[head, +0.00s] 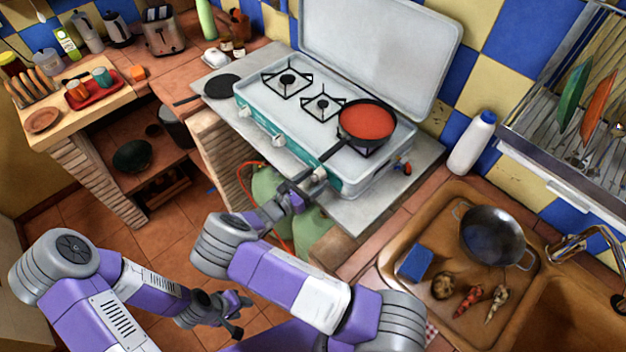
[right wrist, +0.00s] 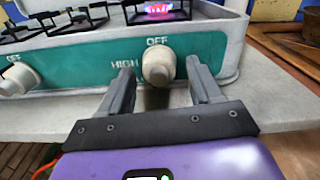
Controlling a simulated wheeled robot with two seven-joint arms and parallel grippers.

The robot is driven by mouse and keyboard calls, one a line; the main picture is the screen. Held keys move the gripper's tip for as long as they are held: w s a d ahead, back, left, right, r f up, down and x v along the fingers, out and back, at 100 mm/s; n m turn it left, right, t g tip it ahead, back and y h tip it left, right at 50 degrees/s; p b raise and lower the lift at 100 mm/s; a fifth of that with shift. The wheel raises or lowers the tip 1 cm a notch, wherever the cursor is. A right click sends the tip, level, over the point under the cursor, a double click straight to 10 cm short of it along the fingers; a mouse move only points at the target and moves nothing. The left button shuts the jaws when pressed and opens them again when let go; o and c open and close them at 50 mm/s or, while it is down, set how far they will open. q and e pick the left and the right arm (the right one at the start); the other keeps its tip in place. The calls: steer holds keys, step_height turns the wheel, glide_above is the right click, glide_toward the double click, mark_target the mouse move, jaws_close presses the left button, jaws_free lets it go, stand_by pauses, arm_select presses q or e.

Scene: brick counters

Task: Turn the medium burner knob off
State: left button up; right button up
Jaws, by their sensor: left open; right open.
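The camping stove (head: 215,88) has white knobs along its teal front. In the right wrist view the rightmost knob (right wrist: 158,62) sits below the word OFF, with HIGH to its left. My right gripper (right wrist: 160,80) is open, its fingers on either side of this knob; contact cannot be told. The head view also shows my right gripper (head: 302,188) at the stove's right front. A pinkish flame (right wrist: 158,8) burns above that knob. Another knob (right wrist: 18,80) is at the left of the wrist view. My left gripper (head: 230,312) is open and low over the floor, away from the stove.
A pan with red contents (head: 367,121) sits on the right burner, its handle reaching over the front edge near my right gripper. A white bottle (head: 471,145) stands right of the stove. The sink (head: 400,215) holds a metal pan. Gas bottles stand below the stove.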

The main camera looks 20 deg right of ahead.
steer(key=c, duration=1)
steer(key=shift+c, duration=0.2)
